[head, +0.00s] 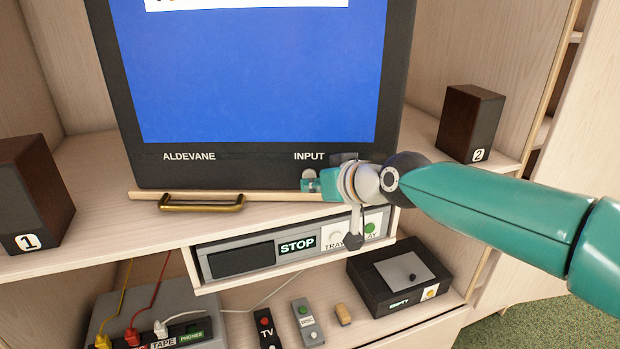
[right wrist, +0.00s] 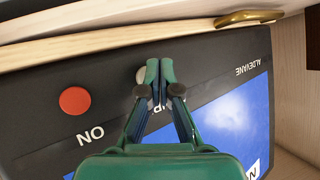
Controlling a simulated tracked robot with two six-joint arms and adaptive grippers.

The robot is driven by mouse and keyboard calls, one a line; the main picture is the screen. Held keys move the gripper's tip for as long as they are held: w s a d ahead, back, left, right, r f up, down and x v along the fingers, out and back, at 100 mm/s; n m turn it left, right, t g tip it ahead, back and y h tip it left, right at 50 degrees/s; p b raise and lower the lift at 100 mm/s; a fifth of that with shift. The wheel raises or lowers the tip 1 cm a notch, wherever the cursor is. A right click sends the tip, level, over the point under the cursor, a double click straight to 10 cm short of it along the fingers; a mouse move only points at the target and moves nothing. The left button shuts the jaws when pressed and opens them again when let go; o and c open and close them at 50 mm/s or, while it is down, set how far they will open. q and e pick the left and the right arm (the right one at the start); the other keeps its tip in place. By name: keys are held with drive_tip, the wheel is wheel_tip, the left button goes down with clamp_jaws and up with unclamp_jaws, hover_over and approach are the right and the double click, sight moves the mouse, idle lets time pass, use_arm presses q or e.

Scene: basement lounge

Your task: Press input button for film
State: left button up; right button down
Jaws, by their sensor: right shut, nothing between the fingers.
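The television (head: 240,165) has a blue screen and a dark lower panel marked ALDEVANE and INPUT. A round grey input button (head: 308,174) sits under the INPUT label. It also shows in the right wrist view (right wrist: 140,75), partly hidden by a finger. My right gripper (head: 310,185) is shut and empty, with its fingertips at the panel's lower edge beside the button. In the right wrist view its green fingertips (right wrist: 159,70) overlap the button's edge; I cannot tell whether they touch it. My left gripper is not in view.
A red button (right wrist: 75,100) is beside the ON label. A brass handle (head: 201,203) is on the shelf edge. Below are a player (head: 240,259) marked STOP, a black box (head: 390,285), and remotes (head: 307,322). Speakers (head: 30,195) (head: 468,122) flank the television.

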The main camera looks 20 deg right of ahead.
drive_tip(key=s+a, duration=0.2)
drive_tip(key=s, duration=0.3)
drive_tip(key=shift+s+p, duration=0.35)
idle(0.3)
idle(0.4)
